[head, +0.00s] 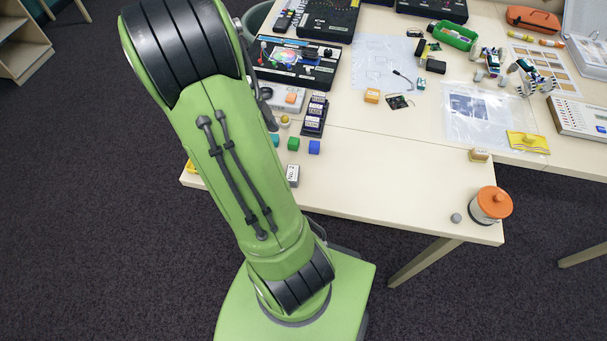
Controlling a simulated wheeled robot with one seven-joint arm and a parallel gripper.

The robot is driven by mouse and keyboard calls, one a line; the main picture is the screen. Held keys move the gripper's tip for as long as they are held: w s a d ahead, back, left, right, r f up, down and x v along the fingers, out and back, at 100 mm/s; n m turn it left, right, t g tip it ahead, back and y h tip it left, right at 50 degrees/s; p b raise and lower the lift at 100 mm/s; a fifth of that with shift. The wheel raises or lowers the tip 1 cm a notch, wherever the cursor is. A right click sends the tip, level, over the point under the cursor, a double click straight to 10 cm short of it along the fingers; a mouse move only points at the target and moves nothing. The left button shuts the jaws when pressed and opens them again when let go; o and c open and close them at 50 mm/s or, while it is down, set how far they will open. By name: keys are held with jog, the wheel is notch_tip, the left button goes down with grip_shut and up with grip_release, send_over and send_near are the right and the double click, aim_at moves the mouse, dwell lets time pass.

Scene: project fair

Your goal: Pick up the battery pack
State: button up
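I cannot tell for sure which thing is the battery pack. A small black box (435,66) lies on the table near the back, beside other small dark parts (421,48) and in front of a green tray. A small grey-white block with dark marks (293,175) lies near the table's front edge, just right of my arm. Both are too small to identify. My green arm crosses the left part of the head view and hides part of the table. My gripper is not in view.
The table (400,180) has a wide bare area at its front. An orange-lidded jar (491,205) and a grey ball (456,218) stand at the right front corner. Black cases (298,62), sheets and electronics crowd the back.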

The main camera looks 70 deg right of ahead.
aim_at(291, 173)
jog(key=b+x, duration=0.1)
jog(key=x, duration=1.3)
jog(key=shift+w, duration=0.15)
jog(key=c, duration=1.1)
